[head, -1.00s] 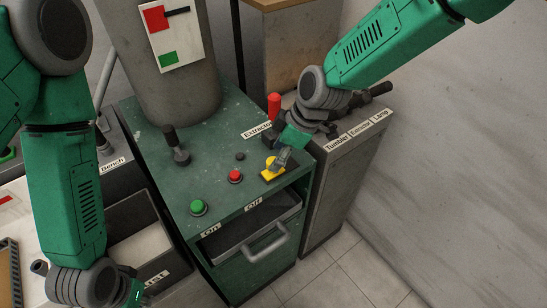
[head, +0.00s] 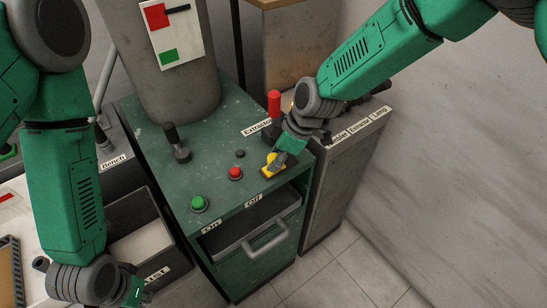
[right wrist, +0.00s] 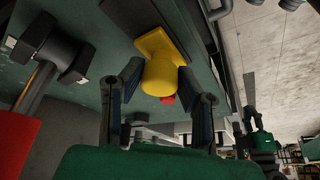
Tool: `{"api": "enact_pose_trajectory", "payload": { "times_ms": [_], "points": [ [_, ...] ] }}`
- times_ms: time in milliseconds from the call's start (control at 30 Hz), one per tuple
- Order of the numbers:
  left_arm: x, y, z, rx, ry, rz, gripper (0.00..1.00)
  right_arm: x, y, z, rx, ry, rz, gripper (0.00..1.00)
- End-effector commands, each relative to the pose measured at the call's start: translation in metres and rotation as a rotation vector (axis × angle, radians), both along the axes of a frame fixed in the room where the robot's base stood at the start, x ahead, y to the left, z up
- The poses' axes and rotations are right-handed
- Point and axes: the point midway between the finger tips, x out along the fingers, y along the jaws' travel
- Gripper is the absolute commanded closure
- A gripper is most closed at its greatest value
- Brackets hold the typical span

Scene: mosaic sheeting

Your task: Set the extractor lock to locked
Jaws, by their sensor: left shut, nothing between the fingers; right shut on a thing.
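The yellow knob (right wrist: 160,76), which looks like the lock, stands on the green cabinet top (head: 222,182), near its right front edge. Its flat yellow part (head: 268,173) also shows in the head view, partly hidden by my gripper. My right gripper (head: 277,160) is shut on the yellow knob, with one finger on each side of it in the right wrist view (right wrist: 160,80). No lock marking is readable, so its setting cannot be told. My left gripper (head: 133,290) is shut and empty at the bottom left, away from the cabinet top.
A red-handled lever (head: 274,104) stands close behind my right gripper, by the "Extractor" label (head: 257,128). A black lever (head: 176,143), a green button (head: 198,203) and a red button (head: 235,173) are to the left. An open drawer (head: 250,231) juts out below.

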Motion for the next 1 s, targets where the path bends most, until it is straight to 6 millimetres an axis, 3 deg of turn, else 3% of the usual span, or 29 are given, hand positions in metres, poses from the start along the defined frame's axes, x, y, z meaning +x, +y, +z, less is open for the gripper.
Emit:
{"api": "enact_pose_trajectory", "payload": {
  "times_ms": [200,467,500,533,567,867,1000],
  "points": [
    [0.0,0.0,-0.009,0.0,0.0,0.0,1.0,0.027,-0.028,0.001,0.006,-0.015,-0.008,1.0],
    [0.0,0.0,-0.008,0.0,0.0,0.0,1.0,0.029,-0.03,0.003,0.004,-0.018,-0.007,1.0],
    [0.0,0.0,-0.008,0.0,0.0,0.0,1.0,0.029,-0.03,0.003,0.004,-0.019,-0.009,0.65],
    [0.0,0.0,-0.008,0.0,0.0,0.0,1.0,0.029,-0.03,0.003,0.004,-0.018,-0.008,0.54],
    [0.0,0.0,-0.008,0.0,0.0,0.0,1.0,0.029,-0.03,0.003,0.004,-0.018,-0.008,0.51],
    [-0.001,0.0,-0.008,0.0,-0.002,0.0,1.0,0.025,-0.03,0.003,0.003,-0.013,-0.005,0.51],
    [-0.003,0.0,-0.007,0.001,-0.003,0.0,1.0,0.025,-0.035,0.014,0.003,-0.014,-0.005,0.51]
  ]
}}
